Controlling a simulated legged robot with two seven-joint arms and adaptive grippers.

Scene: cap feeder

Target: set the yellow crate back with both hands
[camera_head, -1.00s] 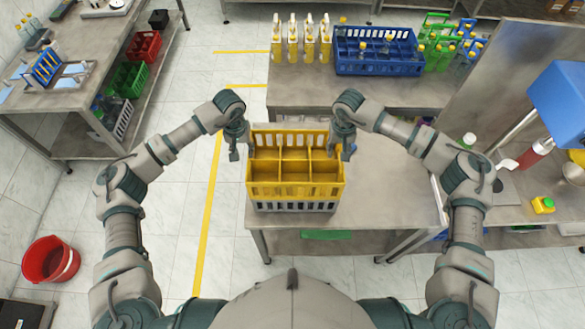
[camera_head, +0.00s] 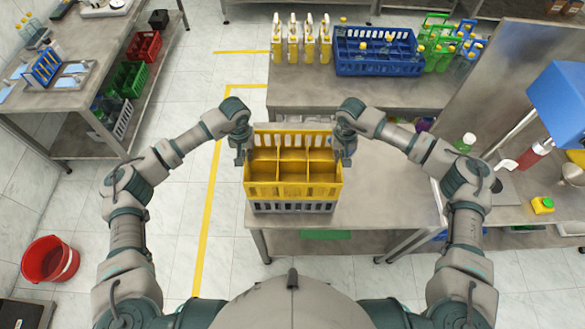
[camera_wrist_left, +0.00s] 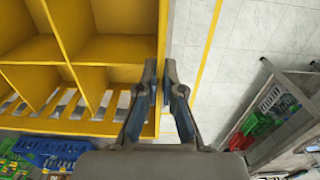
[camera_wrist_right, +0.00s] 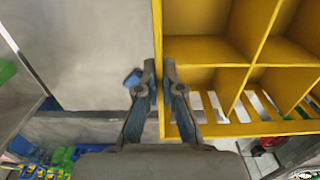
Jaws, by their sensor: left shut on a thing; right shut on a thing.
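The yellow crate (camera_head: 292,190) has several compartments, and those I can see into look empty. It stands level above a grey slatted crate (camera_head: 292,207) at the left end of the near table. My left gripper (camera_head: 241,154) is shut on the yellow crate's left wall; in the left wrist view its fingertips (camera_wrist_left: 161,75) pinch the wall's rim. My right gripper (camera_head: 342,152) is shut on the right wall; in the right wrist view its fingertips (camera_wrist_right: 159,75) pinch that rim. I cannot tell whether the yellow crate rests on the grey one or hangs just above it.
The near table (camera_head: 390,190) is clear right of the crates. Behind stand a blue crate (camera_head: 378,68), several yellow-and-white bottles (camera_head: 308,45) and green bottle carriers (camera_head: 437,48). A red bucket (camera_head: 48,260) is on the floor at left.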

